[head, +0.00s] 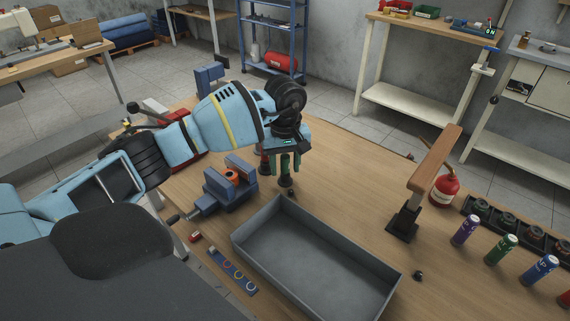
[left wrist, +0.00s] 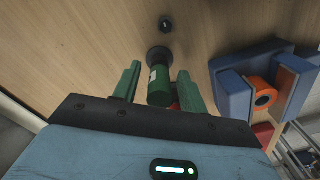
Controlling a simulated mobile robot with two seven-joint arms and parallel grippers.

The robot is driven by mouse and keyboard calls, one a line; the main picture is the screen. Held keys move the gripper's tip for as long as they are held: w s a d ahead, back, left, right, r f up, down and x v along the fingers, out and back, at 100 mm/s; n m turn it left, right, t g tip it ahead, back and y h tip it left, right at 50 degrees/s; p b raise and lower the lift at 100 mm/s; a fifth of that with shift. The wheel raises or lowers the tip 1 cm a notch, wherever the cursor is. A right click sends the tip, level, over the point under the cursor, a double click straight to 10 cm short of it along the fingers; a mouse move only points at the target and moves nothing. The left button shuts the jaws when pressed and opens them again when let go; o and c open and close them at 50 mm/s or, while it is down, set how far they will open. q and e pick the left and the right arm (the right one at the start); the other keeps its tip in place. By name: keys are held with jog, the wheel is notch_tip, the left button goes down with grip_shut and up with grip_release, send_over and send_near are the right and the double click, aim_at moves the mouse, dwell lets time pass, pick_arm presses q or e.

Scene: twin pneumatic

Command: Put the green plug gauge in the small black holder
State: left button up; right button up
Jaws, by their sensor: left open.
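My left gripper (head: 286,166) is open and points down at the table behind the grey tray. In the left wrist view its two green fingers (left wrist: 160,88) stand on either side of a green cylinder with a pale label, which looks like the green plug gauge (left wrist: 159,92). A dark round end (left wrist: 159,54) shows beyond the green body; I cannot tell whether it is part of the gauge or a stand. In the head view the gripper mostly hides the gauge. I cannot identify the small black holder for certain. My right gripper is not in view.
A blue vise (head: 228,188) with an orange ring stands left of the gripper. The empty grey tray (head: 258,249) lies in front. A wooden-armed stand (head: 403,222), several coloured cans (head: 501,248) and a black rack (head: 509,229) are to the right. A small black piece (left wrist: 166,23) lies nearby.

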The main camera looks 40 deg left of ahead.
pick_arm(q)
notch_tip(320, 180, up, 12)
jog(key=shift+r, duration=0.1)
dwell(0.4)
